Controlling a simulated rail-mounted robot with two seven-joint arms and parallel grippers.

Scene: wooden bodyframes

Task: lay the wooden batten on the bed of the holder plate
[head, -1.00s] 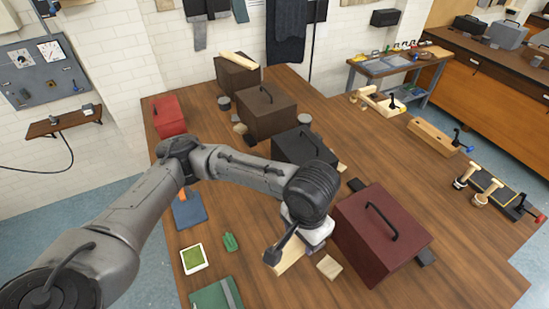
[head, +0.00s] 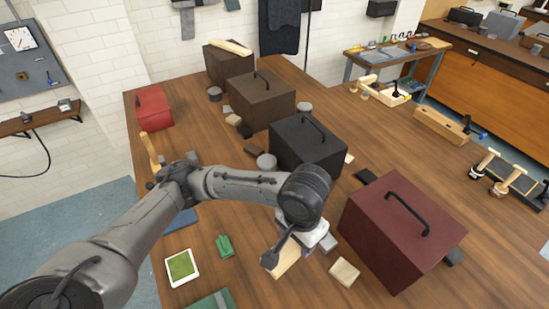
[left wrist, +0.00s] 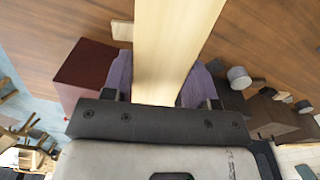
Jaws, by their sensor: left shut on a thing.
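A pale wooden batten (head: 286,262) is held in my left gripper (head: 293,246), over the front middle of the table. In the left wrist view the batten (left wrist: 178,45) runs away from between the two purple finger pads of the left gripper (left wrist: 163,92), which are closed on its sides. My arm hides part of it in the head view. A dark plate with wooden knobs and clamps (head: 505,178) lies at the far right. I cannot tell whether it is the holder plate. My right gripper is not in view.
A maroon box (head: 405,235) and a small wooden block (head: 344,272) stand right of the gripper. A black box (head: 305,150) is behind it. A green-topped tile (head: 182,266) and green object (head: 225,246) lie left.

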